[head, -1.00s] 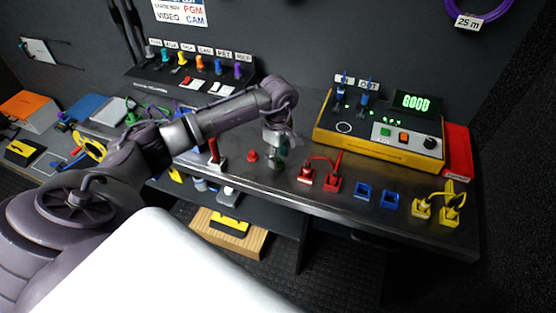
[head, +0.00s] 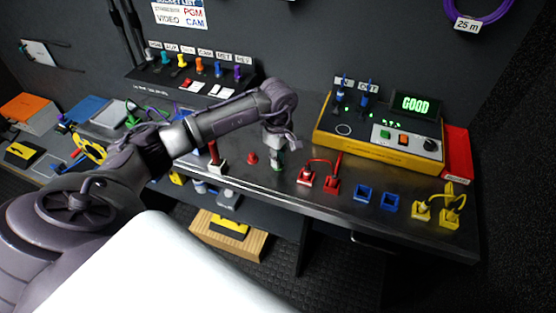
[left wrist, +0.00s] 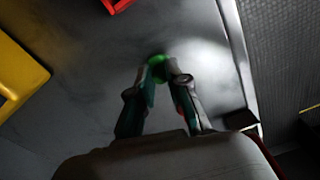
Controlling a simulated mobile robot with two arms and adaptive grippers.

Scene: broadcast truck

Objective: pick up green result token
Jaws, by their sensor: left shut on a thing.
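The green result token (head: 277,168) is a small green piece at the tips of my left gripper (head: 275,152), over the dark metal worktop. In the left wrist view the token (left wrist: 156,61) shows as a green round top between the fingertips of my left gripper (left wrist: 160,74). The gripper is shut on it and points down at the worktop. The fingers hide part of the token, and I cannot tell whether it touches the worktop. My right gripper is not in view.
A yellow tester (head: 380,147) reading GOOD stands behind. The worktop's front edge is near.

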